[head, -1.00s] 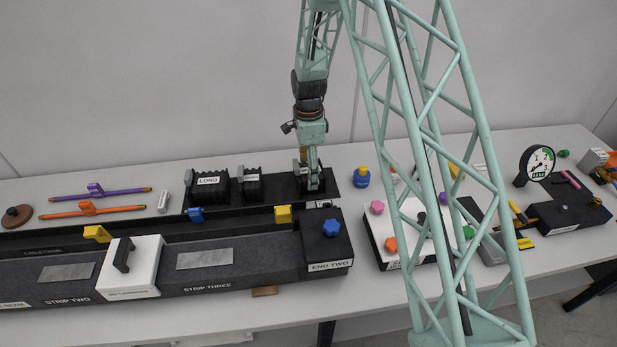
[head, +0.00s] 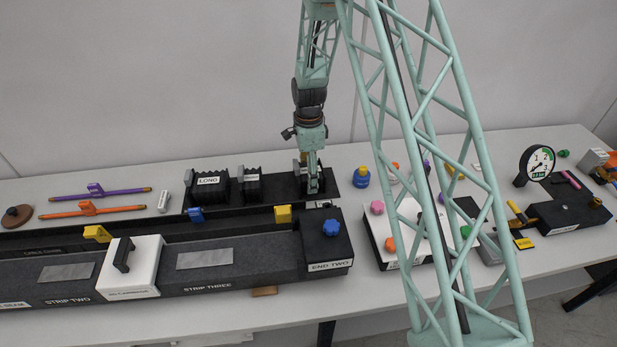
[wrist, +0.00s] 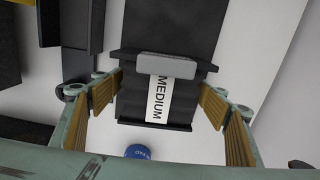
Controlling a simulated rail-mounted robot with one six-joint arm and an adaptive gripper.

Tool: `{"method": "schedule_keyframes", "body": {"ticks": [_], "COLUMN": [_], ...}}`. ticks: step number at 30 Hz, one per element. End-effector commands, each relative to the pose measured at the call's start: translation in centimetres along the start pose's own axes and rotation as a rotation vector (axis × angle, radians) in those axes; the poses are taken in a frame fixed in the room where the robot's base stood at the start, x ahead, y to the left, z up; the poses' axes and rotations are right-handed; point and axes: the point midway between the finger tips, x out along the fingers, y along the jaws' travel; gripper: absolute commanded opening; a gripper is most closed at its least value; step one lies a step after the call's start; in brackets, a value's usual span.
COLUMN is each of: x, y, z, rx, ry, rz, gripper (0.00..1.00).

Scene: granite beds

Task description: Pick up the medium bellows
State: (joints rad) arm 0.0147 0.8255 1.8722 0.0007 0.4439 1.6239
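The medium bellows (wrist: 130,100) is black and ribbed, with a grey handle block (wrist: 166,66) and a white label reading MEDIUM. In the wrist view it lies between the two brown-padded fingers of my gripper (wrist: 160,100). The fingers are spread wide, one on each side; whether either pad touches the bellows is hard to tell. In the head view my gripper (head: 311,178) points down over the right end of the black bellows tray (head: 329,185), and mostly hides the medium bellows there.
The bellows labelled LONG (head: 209,187) and another black bellows (head: 251,185) stand to the left on the same tray. A blue knobbed item (head: 361,177) stands close on the right. The long granite bed (head: 225,275) lies in front.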

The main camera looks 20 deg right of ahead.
Motion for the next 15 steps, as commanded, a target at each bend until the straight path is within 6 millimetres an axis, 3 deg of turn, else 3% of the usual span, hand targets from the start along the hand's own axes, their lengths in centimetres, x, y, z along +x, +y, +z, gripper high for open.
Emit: {"method": "schedule_keyframes", "body": {"ticks": [7,15], "x": [0.0,-0.06], "y": [0.0,-0.01], "z": [0.0,0.0], "rx": [0.0,0.0], "ry": [0.0,0.0], "rz": [0.0,0.0], "gripper": [0.47,0.47]}}
